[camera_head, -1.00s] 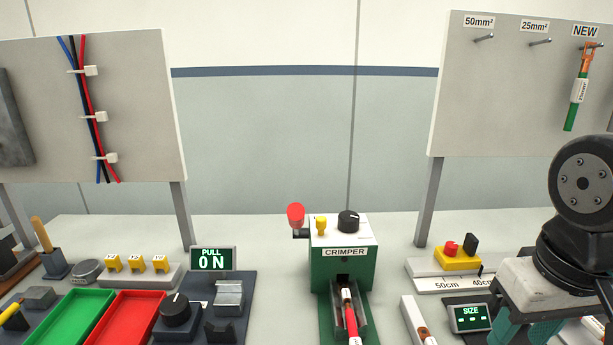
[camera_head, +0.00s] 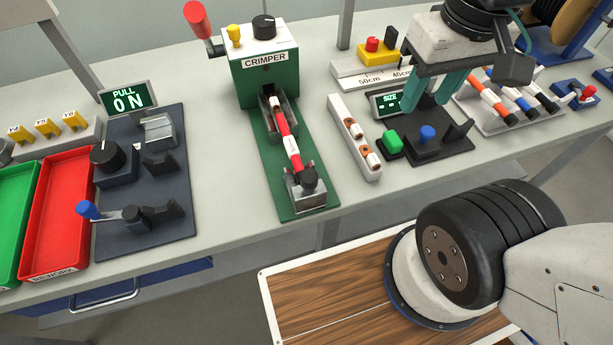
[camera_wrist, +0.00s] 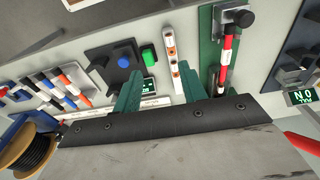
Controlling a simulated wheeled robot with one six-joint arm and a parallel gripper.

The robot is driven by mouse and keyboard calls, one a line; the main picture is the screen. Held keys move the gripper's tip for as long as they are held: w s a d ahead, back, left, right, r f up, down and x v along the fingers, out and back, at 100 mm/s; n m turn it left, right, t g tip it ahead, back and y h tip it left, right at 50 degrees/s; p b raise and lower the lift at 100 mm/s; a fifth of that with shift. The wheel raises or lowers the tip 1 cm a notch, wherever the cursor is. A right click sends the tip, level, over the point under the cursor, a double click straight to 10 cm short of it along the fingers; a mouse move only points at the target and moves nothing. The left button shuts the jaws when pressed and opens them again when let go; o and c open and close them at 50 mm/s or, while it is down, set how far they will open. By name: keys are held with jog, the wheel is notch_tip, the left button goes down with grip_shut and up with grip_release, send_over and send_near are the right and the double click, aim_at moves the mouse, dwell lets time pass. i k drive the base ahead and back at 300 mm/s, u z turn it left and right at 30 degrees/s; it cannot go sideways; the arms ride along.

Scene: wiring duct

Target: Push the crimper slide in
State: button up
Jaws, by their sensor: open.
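The crimper (camera_head: 266,70) is a green box with a white top, a red-knobbed lever, a yellow knob and a black dial. Its slide (camera_head: 280,122) is a metal carriage on a green base strip in front of the box. A red cable (camera_head: 286,138) lies along it, its near end at a metal clamp with a black knob (camera_head: 309,180). The cable also shows in the wrist view (camera_wrist: 228,50). My gripper (camera_head: 438,95) is open and empty, right of the crimper, above the size station (camera_head: 432,140). Its teal fingers show in the wrist view (camera_wrist: 170,86).
A white holder with lugs (camera_head: 355,138) stands between the crimper and the size station. A cable rack (camera_head: 510,100) is at the right. The pull tester (camera_head: 145,190) and red tray (camera_head: 62,215) are left. Bare table lies just left of the crimper strip.

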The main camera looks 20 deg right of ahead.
aim_at(309, 197)
jog(key=k, duration=1)
jog(key=z, duration=1.8)
jog(key=i, duration=0.95)
jog(key=u, duration=1.95)
